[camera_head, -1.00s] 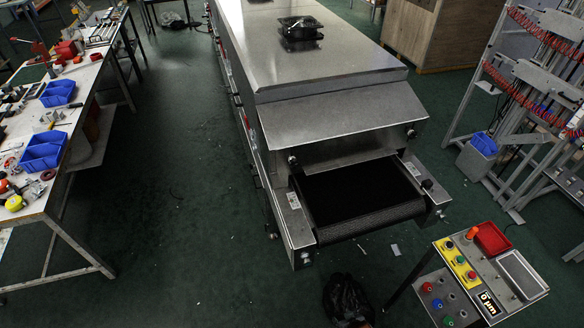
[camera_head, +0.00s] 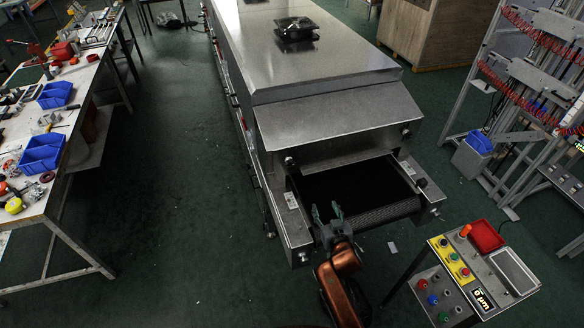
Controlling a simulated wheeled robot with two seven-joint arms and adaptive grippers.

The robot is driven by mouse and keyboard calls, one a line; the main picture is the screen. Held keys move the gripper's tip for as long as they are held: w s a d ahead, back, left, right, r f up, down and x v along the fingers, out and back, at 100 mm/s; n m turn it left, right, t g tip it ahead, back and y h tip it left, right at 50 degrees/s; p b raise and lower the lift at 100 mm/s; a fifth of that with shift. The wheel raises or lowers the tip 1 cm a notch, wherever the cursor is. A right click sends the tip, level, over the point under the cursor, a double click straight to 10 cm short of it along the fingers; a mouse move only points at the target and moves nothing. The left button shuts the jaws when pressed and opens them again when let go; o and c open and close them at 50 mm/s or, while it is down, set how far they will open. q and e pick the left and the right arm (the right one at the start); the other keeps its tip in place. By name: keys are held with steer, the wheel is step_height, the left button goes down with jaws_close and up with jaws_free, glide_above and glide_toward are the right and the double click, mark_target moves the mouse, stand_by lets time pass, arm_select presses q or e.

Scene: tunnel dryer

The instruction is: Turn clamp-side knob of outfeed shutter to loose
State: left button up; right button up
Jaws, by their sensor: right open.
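The outfeed shutter (camera_head: 338,112) is the sloped steel plate over the mouth of the dryer (camera_head: 330,45). A small dark knob (camera_head: 289,160) shows at its lower left side, and another small knob (camera_head: 406,132) at its right side. I cannot tell from this view which is the clamp-side knob, or how either one is turned. My right gripper (camera_head: 327,212) is open and empty, its fingers pointing up the picture over the front end of the black conveyor belt (camera_head: 350,190). It is apart from both knobs. My left gripper is not in view.
Steel side rails (camera_head: 290,215) flank the belt, and a black knob (camera_head: 422,183) sits on the right one. A control panel (camera_head: 470,275) stands at lower right. A cluttered workbench (camera_head: 55,205) is far left. The green floor between is clear.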

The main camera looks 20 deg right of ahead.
mark_target(291, 164)
steer(key=w+a+r+n+t+y, duration=0.2)
steer(key=w+a+r+t+y, duration=0.15)
steer(key=w+a+r, duration=0.5)
steer(key=shift+h, duration=0.45)
steer(key=w, duration=0.5)
steer(key=w+b, duration=0.1)
steer(key=w, duration=0.2)
steer(key=shift+d, duration=0.3)
steer(key=c, duration=1.1)
